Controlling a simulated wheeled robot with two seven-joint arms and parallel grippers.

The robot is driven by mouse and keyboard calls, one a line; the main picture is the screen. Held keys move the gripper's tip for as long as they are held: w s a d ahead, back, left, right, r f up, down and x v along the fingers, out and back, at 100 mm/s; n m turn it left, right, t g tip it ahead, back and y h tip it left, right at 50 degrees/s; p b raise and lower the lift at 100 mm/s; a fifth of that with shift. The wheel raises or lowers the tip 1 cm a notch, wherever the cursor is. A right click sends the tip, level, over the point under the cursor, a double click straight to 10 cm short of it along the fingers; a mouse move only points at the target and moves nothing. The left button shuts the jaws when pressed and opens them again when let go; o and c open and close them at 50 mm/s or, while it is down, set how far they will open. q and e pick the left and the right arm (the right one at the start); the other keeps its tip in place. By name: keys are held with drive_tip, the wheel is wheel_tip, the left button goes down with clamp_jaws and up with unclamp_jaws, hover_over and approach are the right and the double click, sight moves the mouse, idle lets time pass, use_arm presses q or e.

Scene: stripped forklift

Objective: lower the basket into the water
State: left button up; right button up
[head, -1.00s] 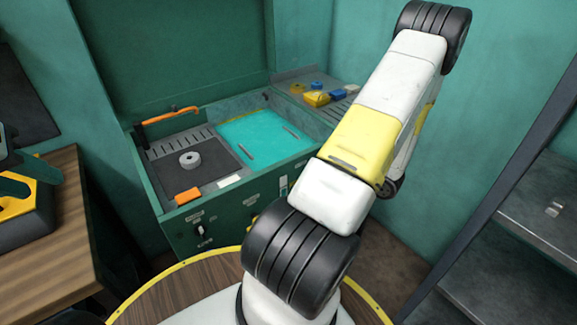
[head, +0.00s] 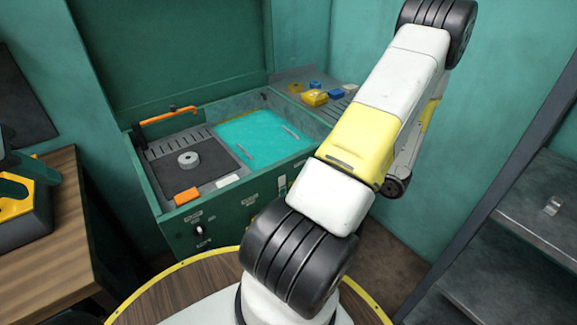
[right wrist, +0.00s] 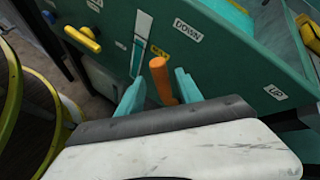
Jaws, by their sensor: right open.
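The water (head: 262,137) is a bright cyan surface in the right bay of the green machine in the head view. A dark, flat, slotted tray (head: 172,172), perhaps the basket, is in the left bay with a grey ring (head: 189,159) on it. In the right wrist view, my right gripper (right wrist: 160,93) has its teal fingers apart on either side of an upright orange lever (right wrist: 161,78). I cannot tell whether they touch it. My own arm hides this lever in the head view.
DOWN (right wrist: 188,31) and UP (right wrist: 275,92) labels are on the green panel near the lever. A yellow knob (right wrist: 82,39) sticks out at upper left. A wooden table (head: 62,235) stands left, a grey shelf (head: 535,220) right. Small yellow and blue blocks (head: 314,97) lie behind the water.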

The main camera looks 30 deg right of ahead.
drive_tip(key=v, duration=0.5)
drive_tip(key=shift+s+r, duration=0.1)
drive_tip(key=shift+s, duration=0.05)
